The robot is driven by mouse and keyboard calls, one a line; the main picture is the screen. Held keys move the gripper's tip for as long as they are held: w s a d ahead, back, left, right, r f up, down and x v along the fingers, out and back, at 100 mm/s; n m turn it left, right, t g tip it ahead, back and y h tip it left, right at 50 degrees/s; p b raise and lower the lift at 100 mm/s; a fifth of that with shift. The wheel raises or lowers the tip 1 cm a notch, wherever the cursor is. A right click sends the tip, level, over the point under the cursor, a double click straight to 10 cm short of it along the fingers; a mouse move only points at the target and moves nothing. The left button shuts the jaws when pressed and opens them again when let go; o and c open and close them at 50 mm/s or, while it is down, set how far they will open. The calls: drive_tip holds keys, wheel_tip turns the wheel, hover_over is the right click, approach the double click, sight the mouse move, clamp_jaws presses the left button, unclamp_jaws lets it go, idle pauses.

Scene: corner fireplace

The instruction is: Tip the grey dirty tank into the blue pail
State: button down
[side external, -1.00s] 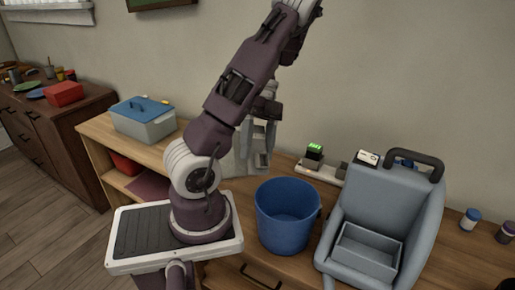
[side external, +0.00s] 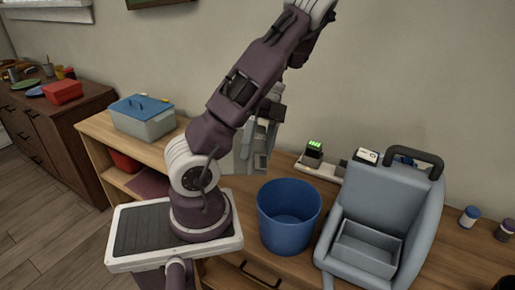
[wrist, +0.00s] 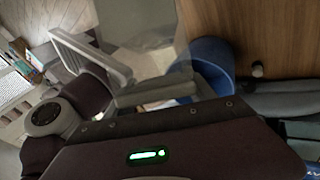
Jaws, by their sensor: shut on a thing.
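The grey tank (side external: 242,162) is partly hidden behind my arm in the side view. In the wrist view its pale, see-through body (wrist: 150,45) and light grey handle frame show close to the camera. My gripper (side external: 264,138) is shut on the tank and holds it behind and to the left of the blue pail. The blue pail (side external: 288,222) stands upright on the wooden bench, its inside looking empty from the side. In the wrist view the pail (wrist: 214,58) shows just right of the tank. The tank's contents cannot be made out.
A grey machine (side external: 345,207) with a black handle stands close to the pail's right. A charger strip (side external: 318,168) with green lights lies behind the pail. A grey box with a blue lid (side external: 143,118) sits at the bench's left end.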

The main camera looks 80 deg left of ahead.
drive_tip(key=shift+f+g, duration=0.2)
drive_tip(key=shift+g, duration=0.1)
drive_tip(key=shift+d+y, duration=0.1)
drive_tip(key=shift+y, duration=0.2)
drive_tip(key=shift+f+n, duration=0.2)
drive_tip(key=shift+n, duration=0.1)
drive_tip(key=shift+g, duration=0.3)
drive_tip(key=shift+w+f+y, duration=0.1)
drive_tip(key=shift+f+y, duration=0.15)
drive_tip(key=shift+y, duration=0.15)
drive_tip(key=shift+d+f+g, duration=0.1)
drive_tip(key=shift+f+g, duration=0.05)
drive_tip(key=shift+g, duration=0.15)
drive_tip(key=shift+f, duration=0.15)
drive_tip(key=shift+w+y, duration=0.1)
drive_tip(key=shift+y, duration=0.2)
idle(0.3)
